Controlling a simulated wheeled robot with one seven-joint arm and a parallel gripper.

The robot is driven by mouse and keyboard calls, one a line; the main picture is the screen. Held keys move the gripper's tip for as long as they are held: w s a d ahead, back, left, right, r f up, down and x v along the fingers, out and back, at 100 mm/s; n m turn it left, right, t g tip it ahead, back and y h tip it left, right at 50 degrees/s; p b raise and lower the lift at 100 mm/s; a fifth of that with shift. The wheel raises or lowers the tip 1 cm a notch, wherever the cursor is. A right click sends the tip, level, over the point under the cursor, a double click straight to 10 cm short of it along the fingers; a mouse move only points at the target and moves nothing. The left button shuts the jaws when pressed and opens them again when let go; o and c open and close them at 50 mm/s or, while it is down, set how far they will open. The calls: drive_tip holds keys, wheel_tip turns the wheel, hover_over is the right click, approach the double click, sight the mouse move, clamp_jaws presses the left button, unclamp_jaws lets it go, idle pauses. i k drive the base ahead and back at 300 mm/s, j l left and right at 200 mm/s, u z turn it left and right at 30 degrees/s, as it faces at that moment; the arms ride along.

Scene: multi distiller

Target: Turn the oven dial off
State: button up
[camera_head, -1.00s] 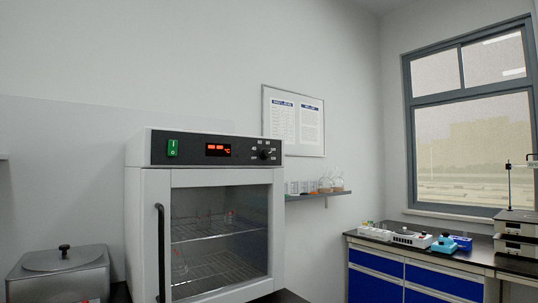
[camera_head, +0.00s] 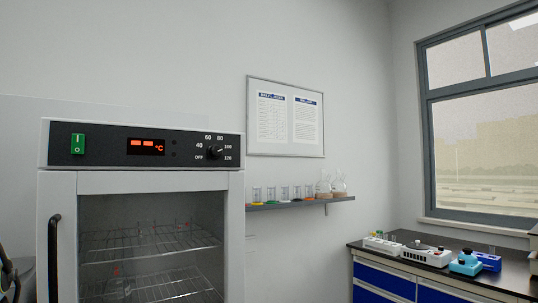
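The oven (camera_head: 232,190) is a white cabinet with a glass door (camera_head: 150,240) at the left of the head view. The oven dial (camera_head: 213,152) is a black knob at the right end of its black control panel (camera_head: 95,155). Marks around it read OFF, 40, 60, 80, 100 and 120. Its pointer appears turned toward the upper right, near 100. A red display (camera_head: 146,146) is lit. A green switch (camera_head: 78,143) sits at the panel's left. My gripper is not in view.
A black door handle (camera_head: 53,258) stands out at the oven's left front. A wall shelf (camera_head: 290,204) with beakers and flasks is right of the oven. A blue-drawered bench (camera_head: 385,279) with small devices stands at the lower right. Open space lies between oven and bench.

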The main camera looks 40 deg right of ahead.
sight(214, 151)
drive_tip(key=l+z, duration=0.2)
drive_tip(key=l, duration=0.65)
drive_tip(key=l+z, duration=0.2)
drive_tip(key=l, duration=0.65)
drive_tip(key=i+l+z, duration=0.15)
drive_tip(key=l, duration=0.7)
drive_tip(key=l+z, duration=0.45)
drive_tip(key=i+l+z, duration=0.15)
drive_tip(key=l+z, duration=0.25)
drive_tip(key=l, duration=0.15)
drive_tip(key=k+l+u, duration=0.15)
drive_tip(key=l, duration=0.3)
drive_tip(key=l+u, duration=0.15)
drive_tip(key=u, duration=1.15)
